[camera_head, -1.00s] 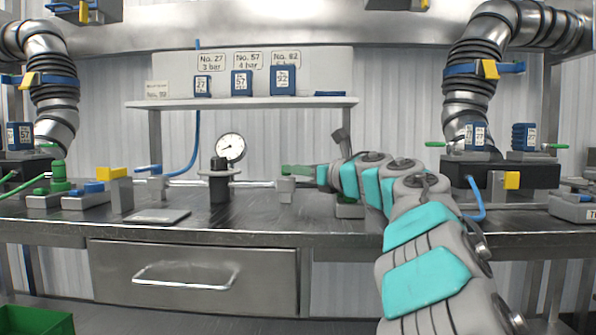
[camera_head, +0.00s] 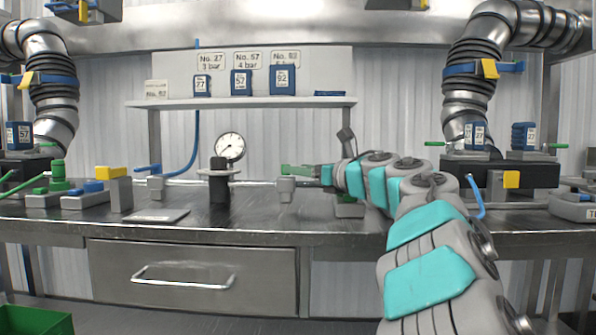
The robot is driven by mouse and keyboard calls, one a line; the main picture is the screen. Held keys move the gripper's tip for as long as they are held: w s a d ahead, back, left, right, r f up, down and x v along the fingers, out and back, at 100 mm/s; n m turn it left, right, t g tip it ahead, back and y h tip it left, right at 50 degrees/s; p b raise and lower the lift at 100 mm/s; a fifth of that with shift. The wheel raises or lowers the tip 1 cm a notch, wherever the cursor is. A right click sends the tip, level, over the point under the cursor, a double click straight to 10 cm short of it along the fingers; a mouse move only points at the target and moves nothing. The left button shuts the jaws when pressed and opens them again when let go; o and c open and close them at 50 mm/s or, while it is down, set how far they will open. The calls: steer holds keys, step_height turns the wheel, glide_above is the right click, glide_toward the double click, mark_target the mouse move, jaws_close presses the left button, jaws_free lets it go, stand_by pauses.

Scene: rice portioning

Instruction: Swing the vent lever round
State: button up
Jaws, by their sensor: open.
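A green lever (camera_head: 297,170) lies level on top of a small grey valve body (camera_head: 286,189) at the middle of the bench, pointing right. I take it for the vent lever, though no label on it can be read. My gripper (camera_head: 319,174) is at the lever's right end, with the arm reaching in from the lower right. The fingers are small and partly merge with the lever, so I cannot tell whether they touch it. They are open.
A pressure gauge (camera_head: 230,147) stands on a dark post left of the valve. A second valve with a blue lever (camera_head: 148,168) is further left. A shelf (camera_head: 240,102) hangs above.

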steer(key=v, duration=0.6)
steer(key=shift+s+d, duration=0.1)
steer(key=shift+s, duration=0.05)
steer(key=shift+c, duration=0.4)
